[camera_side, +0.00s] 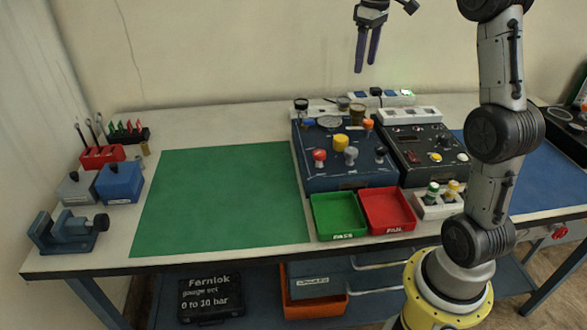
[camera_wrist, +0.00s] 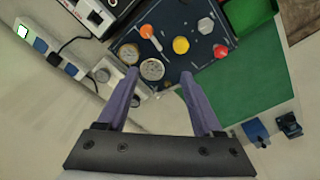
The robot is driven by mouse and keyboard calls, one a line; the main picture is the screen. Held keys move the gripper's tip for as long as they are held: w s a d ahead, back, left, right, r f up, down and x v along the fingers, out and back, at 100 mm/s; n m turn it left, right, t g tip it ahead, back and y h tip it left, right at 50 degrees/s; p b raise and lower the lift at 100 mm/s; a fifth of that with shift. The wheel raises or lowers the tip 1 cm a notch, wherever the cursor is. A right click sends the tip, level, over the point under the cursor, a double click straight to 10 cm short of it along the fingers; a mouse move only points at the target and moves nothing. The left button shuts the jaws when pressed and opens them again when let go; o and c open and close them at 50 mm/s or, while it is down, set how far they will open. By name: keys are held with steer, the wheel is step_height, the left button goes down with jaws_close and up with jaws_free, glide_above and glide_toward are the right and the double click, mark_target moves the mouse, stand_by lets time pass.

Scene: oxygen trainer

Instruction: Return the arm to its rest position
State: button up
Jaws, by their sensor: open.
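My gripper (camera_side: 367,58) is high above the back of the table in the side view, fingers pointing down. Its two purple fingers are apart with nothing between them. In the wrist view my gripper (camera_wrist: 158,88) shows the same empty gap. Below and ahead of it in that view is the dark blue panel (camera_wrist: 215,62) with gauges and coloured knobs. The panel (camera_side: 345,178) stands at the back middle of the table in the side view. The gripper touches nothing.
A green PASS tray (camera_side: 338,233) and a red FAIL tray (camera_side: 388,229) sit before the panel. A second dark box (camera_side: 425,172) stands beside it. The green mat (camera_side: 225,200) is bare. A blue vise (camera_side: 62,236) is at the left edge.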

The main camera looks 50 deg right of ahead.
steer(key=s+a+r+n+t, duration=0.1)
steer(key=s+a+r, duration=0.1)
steer(key=s+a, duration=0.5)
steer(key=s+a+r+n+t, duration=0.2)
steer(key=a, duration=1)
steer(key=s+a+f+m+t, duration=0.2)
steer(key=s+a+f, duration=0.3)
steer(key=s+f, duration=0.5)
steer(key=shift+s+a+f+m, duration=0.3)
steer(key=shift+a+f+m, duration=0.1)
steer(key=shift+f, duration=0.4)
